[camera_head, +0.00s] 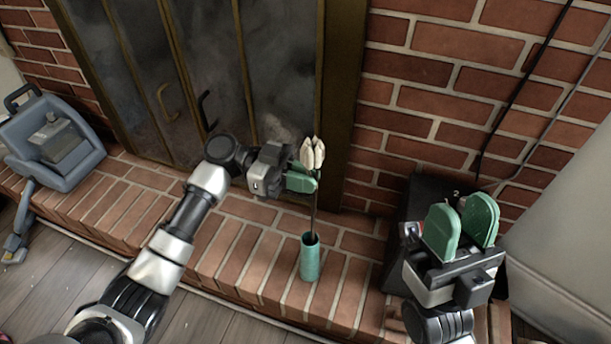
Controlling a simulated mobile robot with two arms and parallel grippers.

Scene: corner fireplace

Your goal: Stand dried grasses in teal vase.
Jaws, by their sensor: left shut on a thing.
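The teal vase (310,262) stands upright on the brick hearth. The dried grasses (313,155) have pale, pod-like heads and thin dark stems. My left gripper (303,181) is shut on the dried grasses just below their heads and holds them upright above the vase. The stems run down to the vase's mouth, and their lower ends are hidden there. I cannot tell how deep they reach. My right gripper (461,226) is open and empty, with its green fingers pointing up, to the right of the vase.
The brick hearth (215,250) is clear around the vase. A grey-blue machine (50,140) sits at the far left. A black box (415,200) stands behind my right gripper, with cables running up the brick wall. Dark fireplace doors (205,70) rise behind my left arm.

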